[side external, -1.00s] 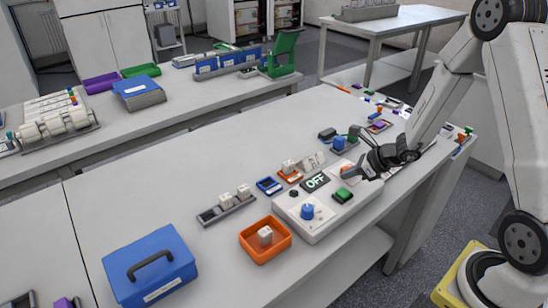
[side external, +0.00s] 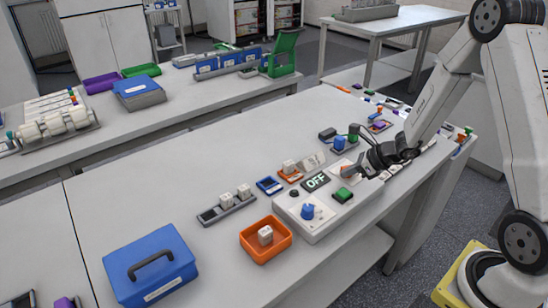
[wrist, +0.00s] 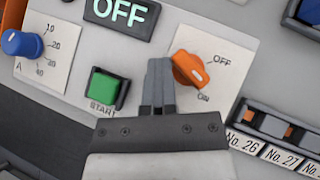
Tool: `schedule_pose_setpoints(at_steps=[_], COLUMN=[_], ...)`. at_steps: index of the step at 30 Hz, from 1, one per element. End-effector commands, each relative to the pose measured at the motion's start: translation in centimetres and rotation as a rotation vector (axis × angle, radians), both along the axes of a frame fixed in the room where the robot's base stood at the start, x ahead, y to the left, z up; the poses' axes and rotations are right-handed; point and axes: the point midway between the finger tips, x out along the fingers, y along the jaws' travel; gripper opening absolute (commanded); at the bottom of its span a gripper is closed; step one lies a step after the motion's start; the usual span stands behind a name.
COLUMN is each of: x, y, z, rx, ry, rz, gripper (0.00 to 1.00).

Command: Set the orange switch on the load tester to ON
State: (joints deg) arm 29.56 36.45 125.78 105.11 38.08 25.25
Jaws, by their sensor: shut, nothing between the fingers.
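The load tester (side external: 318,222) is a light grey box near the bench's front edge. Its display (side external: 316,181) reads OFF and also shows in the wrist view (wrist: 121,13). The orange switch (wrist: 187,69) is a rotary knob on a white plate marked OFF and ON. Its white mark points right and down, between the two labels. It also shows in the side view (side external: 346,171), partly covered by my gripper. My gripper (wrist: 160,68) is shut and empty, with its fingertips just left of the knob. I cannot tell whether they touch it.
A green START button (wrist: 106,87) lies left of my fingers, and a blue dial (wrist: 21,43) is farther left. A rack with numbered labels (wrist: 275,127) stands close on the right. An orange bin (side external: 265,252) is beside the tester.

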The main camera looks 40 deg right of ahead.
Motion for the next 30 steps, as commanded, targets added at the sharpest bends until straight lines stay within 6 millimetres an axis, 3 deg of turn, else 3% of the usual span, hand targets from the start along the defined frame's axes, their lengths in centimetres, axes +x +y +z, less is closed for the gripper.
schedule_pose_setpoints(at_steps=[1, 14, 30], x=[0.2, -0.4, -4.1], y=[-1.5, -1.8, -2.4], z=[0.2, 1.2, 4.8], rx=[-0.018, -0.02, -0.006], ry=[0.002, -0.005, -0.004], rz=[-0.041, -0.038, -0.009], gripper=[0.0, 0.0, 0.0])
